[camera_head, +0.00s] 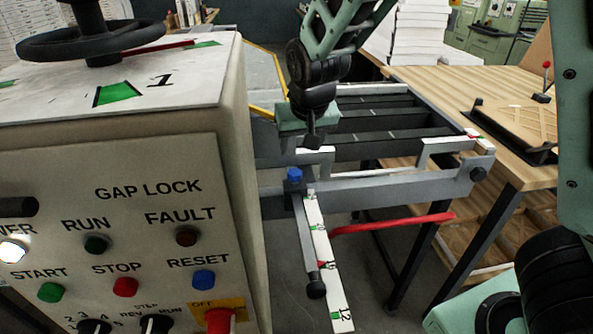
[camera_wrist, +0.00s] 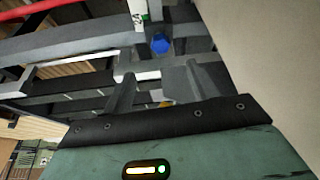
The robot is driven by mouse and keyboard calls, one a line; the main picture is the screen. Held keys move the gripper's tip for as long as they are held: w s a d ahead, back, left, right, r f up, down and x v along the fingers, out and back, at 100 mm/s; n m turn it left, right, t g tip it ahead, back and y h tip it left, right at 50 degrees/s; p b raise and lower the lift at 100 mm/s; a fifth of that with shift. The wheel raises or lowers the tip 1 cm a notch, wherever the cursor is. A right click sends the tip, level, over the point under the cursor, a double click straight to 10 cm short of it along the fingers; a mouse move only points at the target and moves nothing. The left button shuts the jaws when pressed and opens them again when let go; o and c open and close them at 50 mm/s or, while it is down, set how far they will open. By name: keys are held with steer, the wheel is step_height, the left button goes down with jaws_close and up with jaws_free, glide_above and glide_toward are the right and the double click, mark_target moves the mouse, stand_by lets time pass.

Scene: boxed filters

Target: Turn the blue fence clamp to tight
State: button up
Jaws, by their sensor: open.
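The blue fence clamp (camera_head: 294,176) is a small blue knob on top of the grey fence bracket, beside the white scale strip (camera_head: 318,245). My gripper (camera_head: 313,140) hangs above and slightly behind the clamp, apart from it. In the wrist view, the blue clamp (camera_wrist: 160,43) shows ahead of the two fingers, near the middle. My gripper (camera_wrist: 155,80) is open there, with nothing between its fingers. Whether the clamp is tight or loose cannot be told from these frames.
A tall machine cabinet (camera_head: 120,210) with buttons and a black handwheel (camera_head: 90,42) stands close on the left. A red bar (camera_head: 395,223) sticks out right of the scale. A wooden table (camera_head: 440,85) with a wooden jig (camera_head: 515,122) is at the right.

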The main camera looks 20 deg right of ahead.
mark_target(295, 173)
steer(key=x, duration=1.1)
steer(key=shift+a+f, duration=0.1)
steer(key=shift+f, duration=0.15)
steer(key=c, duration=1)
steer(key=shift+r+m+p, duration=0.2)
steer(key=shift+m+p, duration=0.2)
steer(key=shift+p, duration=0.55)
steer(key=shift+f+m+h, duration=0.2)
steer(key=shift+m+h, duration=0.1)
